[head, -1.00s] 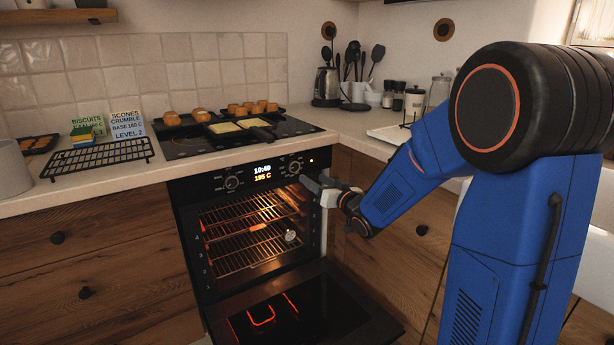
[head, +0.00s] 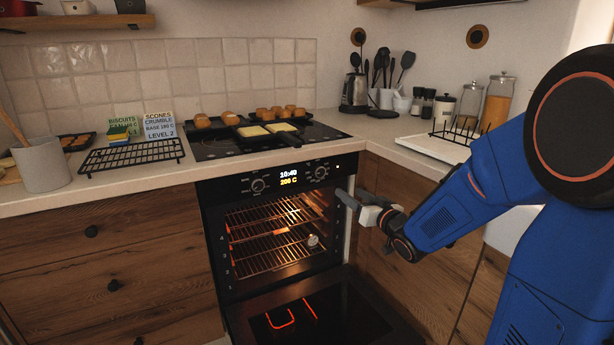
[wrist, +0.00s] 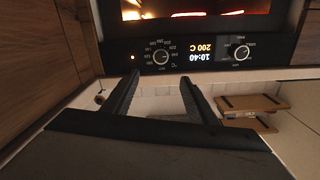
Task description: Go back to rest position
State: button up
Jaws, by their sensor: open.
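The fingers do not appear to touch a knob.
The open oven door juts out below my gripper. Trays with buns (head: 275,112) stand on the cooktop. A black wire rack (head: 130,155), a grey pot (head: 42,165) and recipe cards (head: 160,127) are on the left counter. Jars (head: 497,100) stand at the right.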

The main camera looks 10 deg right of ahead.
jog(key=s+d+f+m+g+h, duration=0.1)
jog(key=s+d+g+h, duration=0.2)
jog(key=s, duration=0.5)
jog(key=s+d+m+g+h, duration=0.1)
jog(key=s+d+g+h, duration=0.2)
jog(key=s, duration=0.5)
jog(key=s+a+f+g, duration=0.2)
jog(key=s+g, duration=0.1)
jog(key=s, duration=0.9)
jog(key=s+a+f+g, duration=0.2)
jog(key=s+g, duration=0.1)
jog(key=s, duration=0.9)
jog(key=shift+a+f+n, duration=0.25)
jog(key=shift+a+n, duration=0.1)
jog(key=shift+n, duration=0.05)
